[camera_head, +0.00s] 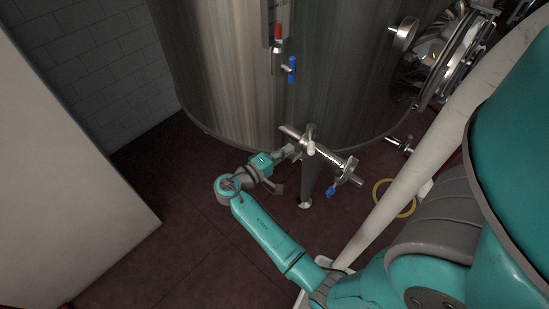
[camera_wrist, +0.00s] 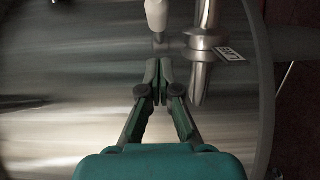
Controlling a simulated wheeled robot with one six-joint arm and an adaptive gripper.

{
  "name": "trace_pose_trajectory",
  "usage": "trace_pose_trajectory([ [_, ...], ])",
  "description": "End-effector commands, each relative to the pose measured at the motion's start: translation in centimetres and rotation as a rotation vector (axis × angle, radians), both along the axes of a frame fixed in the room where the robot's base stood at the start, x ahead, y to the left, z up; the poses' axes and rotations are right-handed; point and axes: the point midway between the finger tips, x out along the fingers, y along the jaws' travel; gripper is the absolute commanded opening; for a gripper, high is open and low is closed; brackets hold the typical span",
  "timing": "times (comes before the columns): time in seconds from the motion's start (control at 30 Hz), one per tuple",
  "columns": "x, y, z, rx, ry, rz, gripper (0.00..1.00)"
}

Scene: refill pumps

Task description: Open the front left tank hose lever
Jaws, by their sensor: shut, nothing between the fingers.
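A metal pipe fitting (camera_head: 332,160) sticks out from the lower front of the steel tank (camera_head: 225,75). A pale, rounded lever handle (camera_head: 310,140) stands on it, and shows just ahead of my fingertips in the wrist view (camera_wrist: 157,14). My gripper (camera_head: 293,150) is close to the left of this handle. In the wrist view my gripper (camera_wrist: 160,70) is shut and empty, its fingertips together a little short of the handle, with a small gap. The steel pipe (camera_wrist: 205,35) with a small label (camera_wrist: 229,54) runs to the right of the fingertips.
A small blue valve handle (camera_head: 331,191) hangs at the fitting's outer end. Another blue lever (camera_head: 291,68) and a red part (camera_head: 278,32) are higher on the tank. A tank leg (camera_head: 307,190) stands below. A yellow ring (camera_head: 394,199) lies at right. Floor at left is clear.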

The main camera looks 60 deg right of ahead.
Motion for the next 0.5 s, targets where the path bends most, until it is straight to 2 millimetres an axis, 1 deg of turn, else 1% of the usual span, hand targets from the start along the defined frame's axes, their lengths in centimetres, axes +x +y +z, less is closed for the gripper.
trace_pose_trajectory([
  [0.03,-1.0,-0.3,-0.1,0.001,0.002,-0.003,0.00],
  [0.2,-2.7,-1.1,0.0,0.000,0.000,-0.001,0.00],
  [0.33,-3.4,-1.3,0.0,0.000,0.000,0.000,0.00],
  [0.5,-3.6,-1.4,0.0,0.000,0.000,0.000,0.00],
])
